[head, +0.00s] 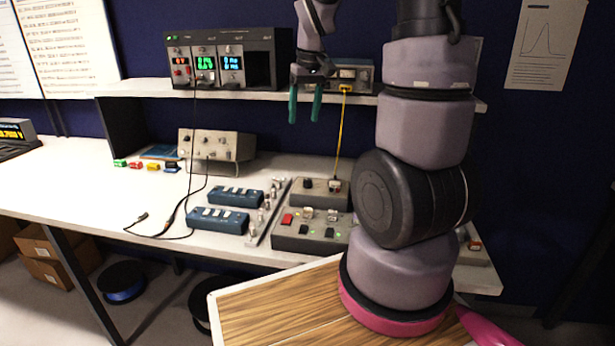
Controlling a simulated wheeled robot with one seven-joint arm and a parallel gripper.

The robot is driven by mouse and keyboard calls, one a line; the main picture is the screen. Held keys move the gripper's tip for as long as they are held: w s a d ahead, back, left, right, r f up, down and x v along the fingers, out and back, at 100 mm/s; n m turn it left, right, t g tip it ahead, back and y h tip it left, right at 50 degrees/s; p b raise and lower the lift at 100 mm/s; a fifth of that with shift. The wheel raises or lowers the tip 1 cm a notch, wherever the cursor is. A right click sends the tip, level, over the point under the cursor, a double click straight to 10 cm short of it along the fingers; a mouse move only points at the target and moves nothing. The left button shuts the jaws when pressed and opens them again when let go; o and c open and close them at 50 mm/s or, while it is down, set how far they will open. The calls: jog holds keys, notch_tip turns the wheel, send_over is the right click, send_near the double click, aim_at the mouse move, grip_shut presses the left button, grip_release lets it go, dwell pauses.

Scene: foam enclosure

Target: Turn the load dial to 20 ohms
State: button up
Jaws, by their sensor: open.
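My gripper (304,120) has two green fingers, apart with nothing between them. It hangs pointing down in front of the shelf, above the grey boxes on the bench. A grey box with dark knobs (313,192) sits on the bench below it. A second grey box (290,240) in front carries a red button, dark buttons and small green lights. A beige unit with small knobs (208,145) stands further left. Which of these knobs is the load dial I cannot tell, and no ohm markings are readable.
A shelf (140,88) carries a power supply with lit displays (222,60) and a smaller instrument (352,74). A yellow cable (342,130) hangs from that instrument to the grey box. Blue boxes (217,220) and black leads lie left. The bench's left front (80,190) is clear.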

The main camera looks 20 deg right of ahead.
jog(key=n+g, duration=0.2)
send_over(308, 180)
notch_tip(308, 180, down, 11)
jog(key=shift+h, duration=0.3)
notch_tip(308, 180, down, 10)
jog(key=shift+f, duration=0.1)
jog(key=shift+c, duration=0.3)
grip_shut()
